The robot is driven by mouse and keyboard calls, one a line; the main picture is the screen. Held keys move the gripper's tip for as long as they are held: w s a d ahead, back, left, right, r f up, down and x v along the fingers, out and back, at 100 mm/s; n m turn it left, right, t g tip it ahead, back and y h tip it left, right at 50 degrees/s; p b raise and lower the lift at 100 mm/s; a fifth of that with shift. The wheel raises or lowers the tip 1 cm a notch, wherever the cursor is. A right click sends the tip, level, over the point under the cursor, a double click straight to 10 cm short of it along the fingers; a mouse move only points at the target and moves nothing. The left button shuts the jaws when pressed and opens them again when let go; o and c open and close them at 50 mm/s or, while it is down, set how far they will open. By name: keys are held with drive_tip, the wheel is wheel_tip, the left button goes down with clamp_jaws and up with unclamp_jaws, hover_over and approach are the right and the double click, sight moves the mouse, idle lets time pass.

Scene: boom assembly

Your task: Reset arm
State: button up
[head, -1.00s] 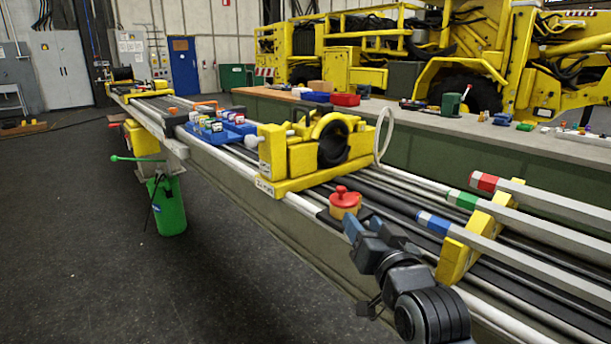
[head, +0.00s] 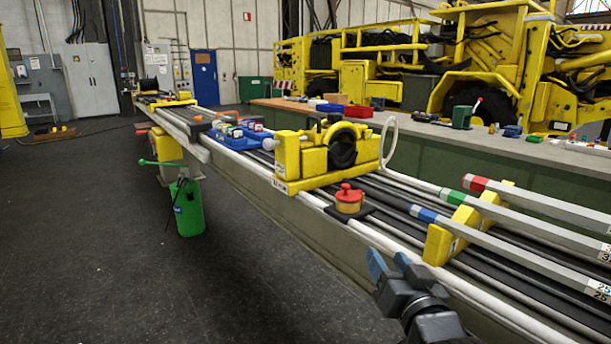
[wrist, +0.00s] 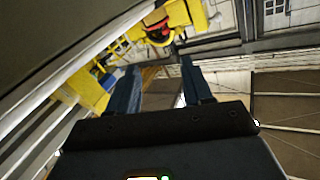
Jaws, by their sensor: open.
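My gripper (head: 389,264) is in the lower right of the head view, beside the near edge of the boom rail. Its two blue fingers are apart and nothing is between them. In the wrist view my gripper (wrist: 158,75) also shows open and empty. The red-topped pot (head: 349,200) sits on a black pad on the rail, up and left of my gripper and apart from it. Behind it stands the yellow clamp block (head: 305,160) with a dark round opening.
Bars with red, green and blue ends rest in a yellow holder (head: 437,246) to the right. A blue tray (head: 243,138) lies farther along the rail. A green cylinder (head: 188,210) stands on the floor at left. A workbench (head: 430,138) runs behind.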

drive_tip(key=s+d+f+h+p, duration=0.15)
drive_tip(key=s+f, duration=0.25)
drive_tip(key=s, duration=0.4)
drive_tip(key=s+d+f+g, duration=0.1)
drive_tip(key=s+d+f, duration=0.15)
drive_tip(key=s, duration=0.55)
drive_tip(key=s+d+f, duration=0.1)
drive_tip(key=s+f, duration=0.4)
drive_tip(key=s, duration=0.4)
drive_tip(key=s+d+r+g, duration=0.1)
drive_tip(key=s+r, duration=0.2)
drive_tip(key=s, duration=0.9)
drive_tip(key=s+r+n+p, duration=0.1)
drive_tip(key=s+r, duration=0.3)
drive_tip(key=s, duration=0.8)
drive_tip(key=shift+d+r+g+h+p, duration=0.3)
drive_tip(key=shift+d+g+h, duration=0.05)
drive_tip(key=shift+g+h, duration=0.1)
